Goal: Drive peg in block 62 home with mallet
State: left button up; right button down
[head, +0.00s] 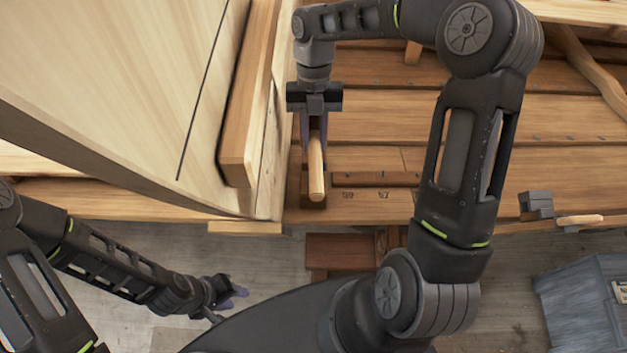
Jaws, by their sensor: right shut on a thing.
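My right gripper (313,140) points down over the bench beside the hull. Its lilac fingers are shut on a light wooden rod (316,178), whose rounded end points toward the bench's front edge. A dark brown wooden piece (306,196) shows beneath and beside the rod. I cannot tell whether the rod is the mallet's handle or a peg, or whether it touches the brown piece. No number 62 is readable. My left gripper (238,292) is low over the floor at the lower left, away from the bench; its finger opening is not clear.
The pale hull (110,70) with a thick wooden plank (248,100) stands close left of my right gripper. The plank bench (480,130) extends right. A grey block (536,204) with a wooden handle (580,219) is at its front edge. A grey-blue crate (580,300) stands lower right.

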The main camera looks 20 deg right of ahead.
jog(key=p+v, duration=0.2)
jog(key=v, duration=0.2)
jog(key=shift+r+p, duration=0.3)
jog(key=shift+r, duration=0.1)
jog(key=shift+w+r, duration=0.1)
jog(key=shift+r, duration=0.05)
dwell(0.4)
